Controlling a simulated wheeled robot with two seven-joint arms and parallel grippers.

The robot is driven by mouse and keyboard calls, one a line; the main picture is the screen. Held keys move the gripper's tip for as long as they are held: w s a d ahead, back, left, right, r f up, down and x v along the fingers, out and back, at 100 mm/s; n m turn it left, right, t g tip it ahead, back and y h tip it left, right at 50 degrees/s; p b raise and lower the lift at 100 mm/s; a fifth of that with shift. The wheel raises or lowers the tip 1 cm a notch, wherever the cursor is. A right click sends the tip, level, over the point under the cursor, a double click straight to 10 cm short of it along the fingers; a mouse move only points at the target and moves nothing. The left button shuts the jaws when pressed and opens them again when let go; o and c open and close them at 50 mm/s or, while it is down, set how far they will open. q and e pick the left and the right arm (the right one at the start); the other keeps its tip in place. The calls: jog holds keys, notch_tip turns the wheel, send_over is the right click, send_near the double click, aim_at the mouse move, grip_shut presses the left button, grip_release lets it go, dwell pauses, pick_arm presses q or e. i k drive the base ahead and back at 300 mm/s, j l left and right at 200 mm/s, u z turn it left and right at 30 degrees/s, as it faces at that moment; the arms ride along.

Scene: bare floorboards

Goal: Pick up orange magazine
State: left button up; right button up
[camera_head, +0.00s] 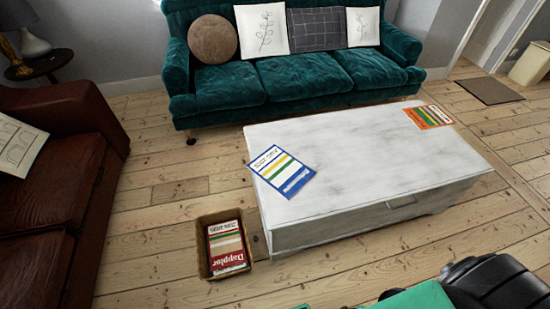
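The orange magazine (428,117) lies flat on the far right corner of the white coffee table (370,155), close to its right edge. Its cover has green, white and orange bands. Neither of my grippers can be made out in the head view. Only black and green parts, which look like mine, show along the bottom edge at the right, apart from the table. Nothing is seen touching the orange magazine.
A blue-bordered magazine (282,171) lies on the table's left end. A bin (204,272) holding a red magazine (226,246) stands on the floor left of the table. A teal sofa (290,77) is behind; a brown leather sofa (75,180) is left.

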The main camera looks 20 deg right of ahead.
aim_at(428, 117)
jog(key=z, duration=1.85)
jog(key=i+l+u, duration=0.1)
jog(key=i+l, duration=0.4)
jog(key=i+l+u, duration=0.15)
jog(key=i+l, duration=0.3)
jog(key=l, duration=0.25)
jog(key=i+l+u, duration=0.1)
jog(key=i+l, duration=0.3)
jog(key=i+l+u, duration=0.1)
jog(key=i+l, duration=0.25)
jog(key=l, duration=0.2)
jog(key=i+l+u, duration=0.1)
jog(key=i+l, duration=0.25)
jog(key=l, duration=0.15)
jog(key=i+l+u, duration=0.1)
jog(key=i+l, duration=0.25)
jog(key=l, duration=0.2)
jog(key=i+l+u, duration=0.15)
jog(key=i+l, duration=0.2)
jog(key=l, duration=0.2)
jog(key=i+l+u, duration=0.1)
jog(key=i+l, duration=0.15)
jog(key=l, duration=0.35)
jog(key=i+l+u, duration=0.1)
jog(key=i+l, duration=0.2)
jog(key=l, duration=0.35)
jog(key=i+l+u, duration=0.1)
jog(key=i+l, duration=0.15)
jog(key=l, duration=0.4)
